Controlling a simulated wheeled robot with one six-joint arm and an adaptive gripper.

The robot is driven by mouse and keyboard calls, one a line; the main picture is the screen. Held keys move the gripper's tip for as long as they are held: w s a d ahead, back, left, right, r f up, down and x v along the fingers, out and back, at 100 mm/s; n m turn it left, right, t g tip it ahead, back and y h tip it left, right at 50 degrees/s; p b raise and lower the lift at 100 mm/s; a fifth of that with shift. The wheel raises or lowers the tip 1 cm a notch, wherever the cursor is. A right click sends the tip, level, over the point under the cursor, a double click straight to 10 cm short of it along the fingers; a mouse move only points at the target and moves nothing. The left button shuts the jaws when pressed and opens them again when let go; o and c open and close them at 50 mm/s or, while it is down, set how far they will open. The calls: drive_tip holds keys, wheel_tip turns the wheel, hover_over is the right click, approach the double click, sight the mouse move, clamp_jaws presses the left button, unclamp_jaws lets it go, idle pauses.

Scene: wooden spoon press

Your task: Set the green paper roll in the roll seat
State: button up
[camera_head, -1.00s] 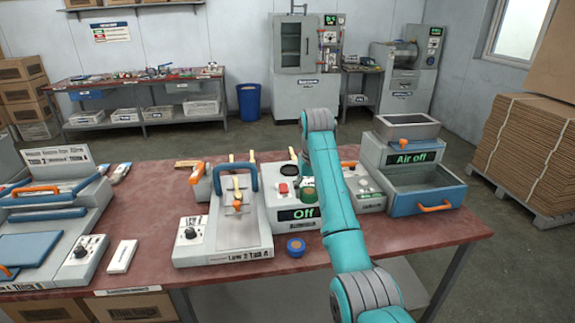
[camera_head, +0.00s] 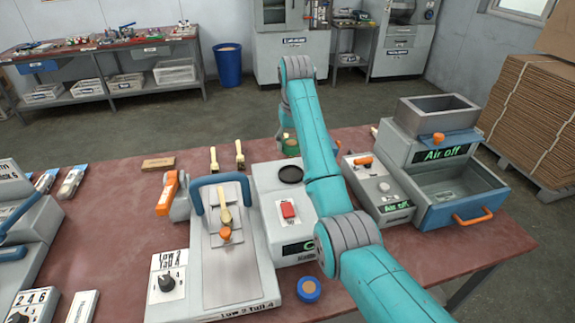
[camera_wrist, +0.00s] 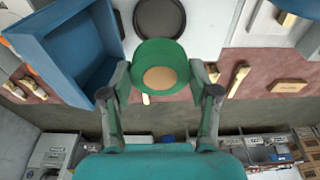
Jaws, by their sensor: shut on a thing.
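The green paper roll (camera_wrist: 149,52), with a tan round core, is between the two fingers of my gripper (camera_wrist: 160,82), which is shut on it. In the head view a green part of the roll (camera_head: 290,148) shows behind my teal arm, which hides most of my gripper. A round black dish (camera_head: 290,173), which looks like the roll seat, lies on top of the grey machine with a red button. The dish also shows in the wrist view (camera_wrist: 160,17), just beyond the roll. The roll appears apart from the dish; its height above it is hard to tell.
A blue roll (camera_head: 308,290) stands in front of the grey machine. A press with a blue handle (camera_head: 225,245) is left of it. An "Air off" unit with a blue drawer (camera_head: 462,190) is at right.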

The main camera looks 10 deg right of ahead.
sight(291, 174)
wheel_tip(291, 174, down, 10)
drive_tip(key=shift+r, duration=0.1)
idle(0.4)
drive_tip(key=o, duration=1.1)
